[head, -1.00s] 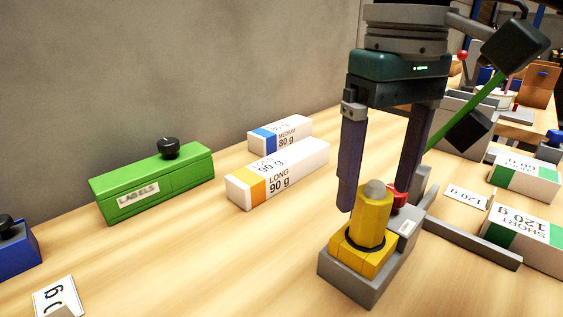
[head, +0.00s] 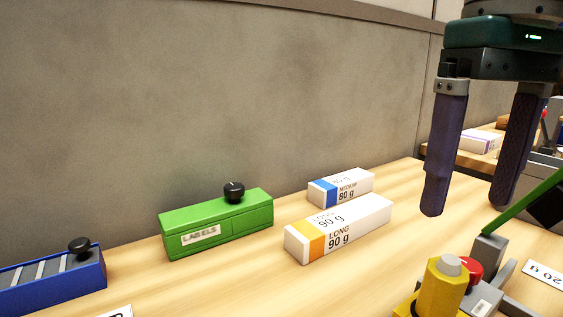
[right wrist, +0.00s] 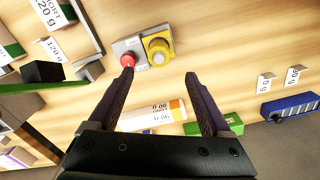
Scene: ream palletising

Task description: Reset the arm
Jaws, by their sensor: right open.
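My right gripper (head: 466,208) is open and empty, raised above the wooden table at the right of the head view. The yellow piece (right wrist: 157,46) and the red button (right wrist: 128,60) lie beyond the fingertips. My left gripper is not in view.
A green labels box (head: 217,225), a white-and-orange long 90 g ream (head: 340,230) and a white-and-blue medium 80 g ream (head: 343,187) stand near the wall. A blue box (head: 55,280) is at the left. A green bar (head: 528,202) slants at the right.

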